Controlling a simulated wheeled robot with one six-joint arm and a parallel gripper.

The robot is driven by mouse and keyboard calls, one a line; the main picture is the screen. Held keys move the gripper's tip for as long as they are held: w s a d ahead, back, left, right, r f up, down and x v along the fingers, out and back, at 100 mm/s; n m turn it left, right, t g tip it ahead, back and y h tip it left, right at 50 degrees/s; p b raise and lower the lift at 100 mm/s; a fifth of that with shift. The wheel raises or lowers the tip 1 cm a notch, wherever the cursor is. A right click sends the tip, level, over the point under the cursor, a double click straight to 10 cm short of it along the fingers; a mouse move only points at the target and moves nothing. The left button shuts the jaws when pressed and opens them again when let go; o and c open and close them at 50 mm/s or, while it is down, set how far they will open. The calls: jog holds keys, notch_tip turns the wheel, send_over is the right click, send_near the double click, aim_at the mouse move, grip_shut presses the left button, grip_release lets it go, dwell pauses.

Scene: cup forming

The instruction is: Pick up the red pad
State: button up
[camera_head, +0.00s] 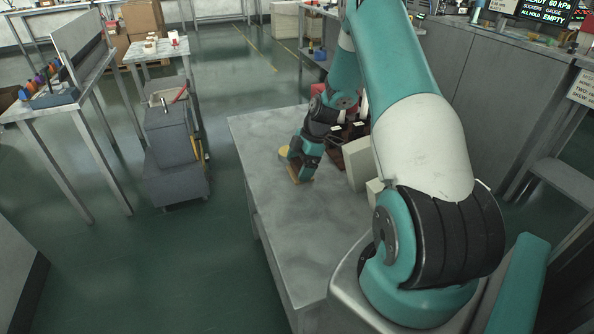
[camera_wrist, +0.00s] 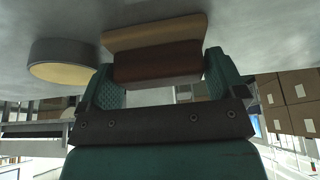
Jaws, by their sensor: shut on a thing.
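The red pad (camera_wrist: 158,63) is a brownish-red block with a tan layer (camera_wrist: 155,32) along its far side in the wrist view. My gripper (camera_wrist: 160,78) has its two teal fingers at either end of the block and is shut on it. In the head view my gripper (camera_head: 303,168) points down at the grey table, with a tan edge (camera_head: 299,177) showing beneath it. The red part is hidden there by the gripper. I cannot tell whether the pad touches the table.
A round grey piece with a yellow face (camera_wrist: 63,72) lies close beside the pad; it also shows in the head view (camera_head: 284,152). Pale grey blocks (camera_head: 358,163) and dark reddish items stand to the right on the table (camera_head: 262,205). The table's left and front parts are clear.

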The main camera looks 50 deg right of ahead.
aim_at(299, 164)
notch_tip(299, 164, up, 20)
dwell(0.5)
jog(key=shift+o, duration=1.2)
jog(key=shift+c, duration=0.3)
